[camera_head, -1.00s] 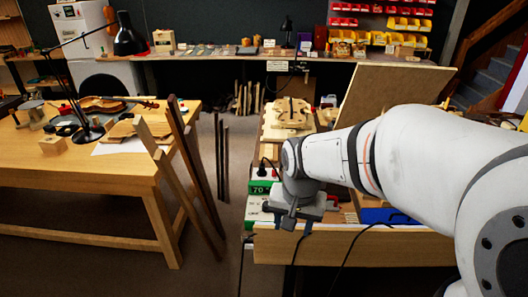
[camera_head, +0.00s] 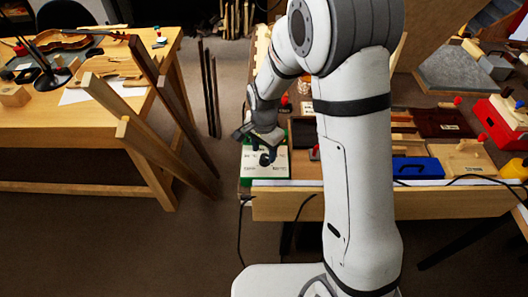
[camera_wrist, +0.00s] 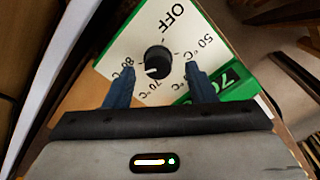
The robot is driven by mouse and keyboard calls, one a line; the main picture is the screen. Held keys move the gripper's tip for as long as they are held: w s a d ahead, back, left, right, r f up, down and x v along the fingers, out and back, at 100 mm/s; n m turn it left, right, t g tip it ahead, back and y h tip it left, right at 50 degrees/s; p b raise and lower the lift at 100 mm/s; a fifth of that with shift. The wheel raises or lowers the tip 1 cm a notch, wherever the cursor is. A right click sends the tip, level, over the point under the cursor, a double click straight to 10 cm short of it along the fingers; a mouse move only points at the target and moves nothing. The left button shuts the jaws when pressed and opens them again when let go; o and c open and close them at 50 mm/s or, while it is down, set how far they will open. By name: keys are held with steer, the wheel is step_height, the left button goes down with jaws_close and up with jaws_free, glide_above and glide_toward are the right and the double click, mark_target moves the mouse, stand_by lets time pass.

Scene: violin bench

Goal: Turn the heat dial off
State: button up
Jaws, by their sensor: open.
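The heat dial is a round black knob (camera_wrist: 157,60) on the white top face of a green-sided control box (camera_wrist: 225,88). The panel has OFF at the top of the wrist view, 50 °C at right, 70 °C below and 80 °C at left. A white mark on the knob points to the lower left, toward the 70–80 °C side, away from OFF. In the head view the box (camera_head: 275,171) sits at the bench's left end. My gripper (camera_wrist: 157,76) is open, its blue fingers on either side of the knob in the picture. I cannot tell whether they touch it.
A blue box (camera_head: 418,170) and a wooden block (camera_head: 466,158) lie to the right on the bench. Cables hang over the bench's front edge. Wooden boards (camera_head: 150,145) lean against the left table (camera_head: 60,170), with open floor between table and bench.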

mark_target(265, 159)
steer(key=shift+d+f, duration=0.1)
steer(key=shift+f, duration=1.1)
steer(key=shift+s, duration=0.1)
steer(key=c, duration=0.9)
steer(key=shift+a, duration=0.3)
steer(key=shift+c, duration=0.3)
steer(key=shift+d+r, duration=0.1)
steer(key=shift+d, duration=0.1)
